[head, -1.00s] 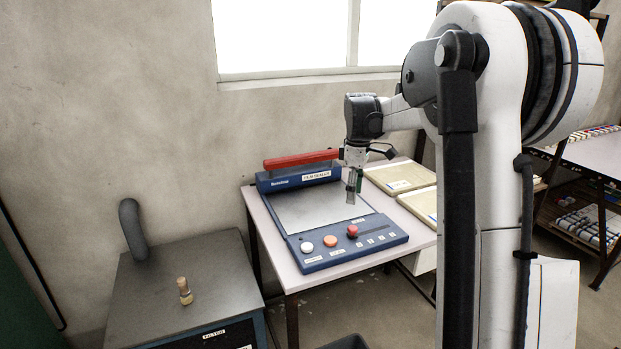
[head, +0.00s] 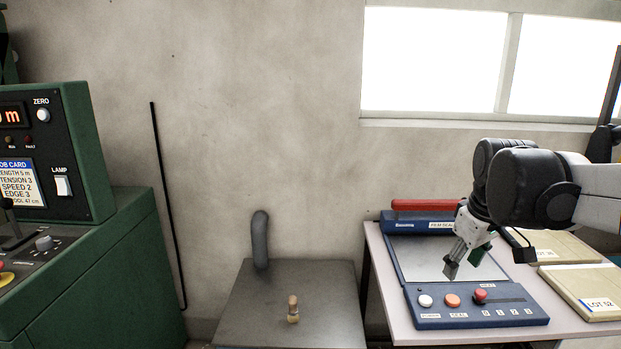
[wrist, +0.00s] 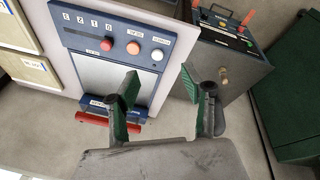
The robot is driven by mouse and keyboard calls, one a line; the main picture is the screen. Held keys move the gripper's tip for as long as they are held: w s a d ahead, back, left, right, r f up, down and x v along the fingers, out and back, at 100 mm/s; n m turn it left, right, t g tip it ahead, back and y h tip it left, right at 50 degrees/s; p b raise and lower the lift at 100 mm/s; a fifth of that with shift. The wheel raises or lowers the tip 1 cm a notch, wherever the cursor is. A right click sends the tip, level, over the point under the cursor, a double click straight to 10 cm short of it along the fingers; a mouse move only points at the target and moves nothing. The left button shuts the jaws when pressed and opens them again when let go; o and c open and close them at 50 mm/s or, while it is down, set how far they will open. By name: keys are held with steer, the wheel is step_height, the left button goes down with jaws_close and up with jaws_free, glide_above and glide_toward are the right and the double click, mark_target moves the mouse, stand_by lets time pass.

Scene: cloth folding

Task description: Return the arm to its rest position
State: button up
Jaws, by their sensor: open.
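My gripper (head: 463,262) is at the right of the head view, above the blue film sealer with its grey plate (head: 436,258) and red bar (head: 428,205). Its jaws point down and to the left. In the wrist view my gripper (wrist: 159,88) is open, its two green-padded fingers wide apart. Nothing is between the fingers. My arm comes in from the right edge of the head view.
The sealer stands on a light table (head: 377,288) with two beige boxes (head: 583,288) at its right. A grey filter cabinet (head: 245,318) with a bent pipe stands left of it. A green machine (head: 95,265) is at far left. A wall and windows are behind.

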steer(key=s+a+f+m+t, duration=0.2)
steer(key=s+a, duration=0.3)
steer(key=s, duration=0.3)
steer(key=s+a+f+m+t, duration=0.1)
steer(key=s+a+f, duration=0.3)
steer(key=s, duration=0.4)
steer(key=shift+s+a+m+t+y, duration=0.35)
steer(key=shift+a+m, duration=0.25)
steer(key=shift+m, duration=0.2)
